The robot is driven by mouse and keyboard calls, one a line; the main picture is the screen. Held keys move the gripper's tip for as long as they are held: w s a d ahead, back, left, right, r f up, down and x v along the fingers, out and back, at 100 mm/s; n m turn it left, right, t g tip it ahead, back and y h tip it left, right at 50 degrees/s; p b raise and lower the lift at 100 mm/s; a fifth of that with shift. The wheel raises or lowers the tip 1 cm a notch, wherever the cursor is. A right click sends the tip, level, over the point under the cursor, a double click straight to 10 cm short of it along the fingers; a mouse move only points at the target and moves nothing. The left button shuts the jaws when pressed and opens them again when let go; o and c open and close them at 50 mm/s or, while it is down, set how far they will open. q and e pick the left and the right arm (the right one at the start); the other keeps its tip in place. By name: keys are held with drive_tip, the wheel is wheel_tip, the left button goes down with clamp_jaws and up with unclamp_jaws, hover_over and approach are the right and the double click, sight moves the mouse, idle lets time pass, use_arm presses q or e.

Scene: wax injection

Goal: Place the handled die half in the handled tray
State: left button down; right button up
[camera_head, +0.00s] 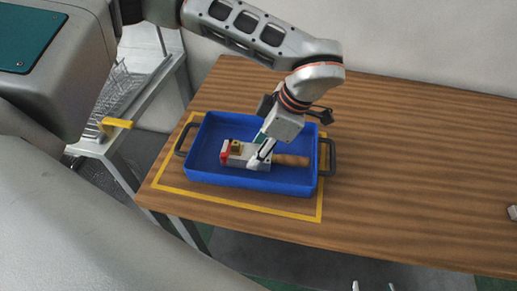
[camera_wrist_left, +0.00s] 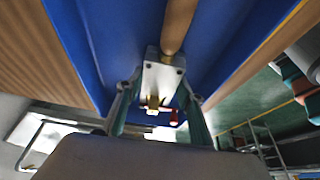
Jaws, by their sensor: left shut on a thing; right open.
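The handled die half is a light grey block (camera_head: 237,158) with a wooden handle (camera_head: 290,160), a brass piece on top and a red end. It is inside the walls of the blue handled tray (camera_head: 250,182) in the head view, its handle pointing right. My left gripper (camera_head: 262,158) reaches down from above and is shut on the block, which also shows between its fingers in the left wrist view (camera_wrist_left: 165,75). I cannot tell whether the block touches the tray floor. My right gripper (camera_head: 374,287) is open, with only its fingertips showing at the bottom edge.
The tray sits within a yellow outline (camera_head: 250,208) on the wooden table (camera_head: 420,150). The table right of the tray is mostly clear; a small grey object (camera_head: 512,212) lies at the right edge. A metal rack with a yellow part (camera_head: 117,123) stands at left.

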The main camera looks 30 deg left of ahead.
sight(278, 156)
idle(0.3)
use_arm(q)
drive_tip(key=c, duration=1.3)
unclamp_jaws()
drive_tip(key=shift+f, duration=0.15)
drive_tip(key=v, duration=1.2)
drive_tip(key=shift+p, duration=0.3)
